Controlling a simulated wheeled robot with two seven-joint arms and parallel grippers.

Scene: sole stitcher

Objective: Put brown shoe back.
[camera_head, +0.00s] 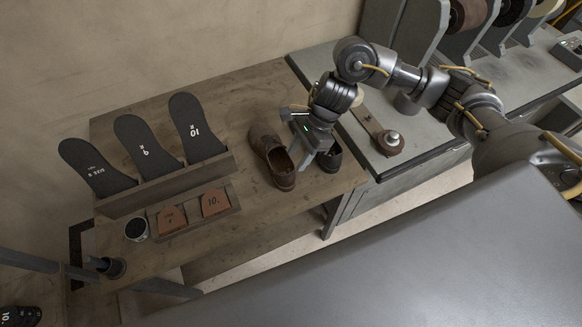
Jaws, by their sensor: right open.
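The brown shoe (267,148) stands on the wooden table, toe toward the back wall and its opening toward the front. My right gripper (304,152) is open, just to the right of the brown shoe. A pale finger hangs close beside the shoe's opening; I cannot tell whether it touches. A black shoe (332,160) stands right of the brown one, partly hidden by the gripper. My left gripper is not in view.
A wooden rack (165,185) holds three black soles on the left. A tray (235,205) with brown leather pieces and a small cup (136,229) stand before it. A grey bench (420,165) with a round knob is at right.

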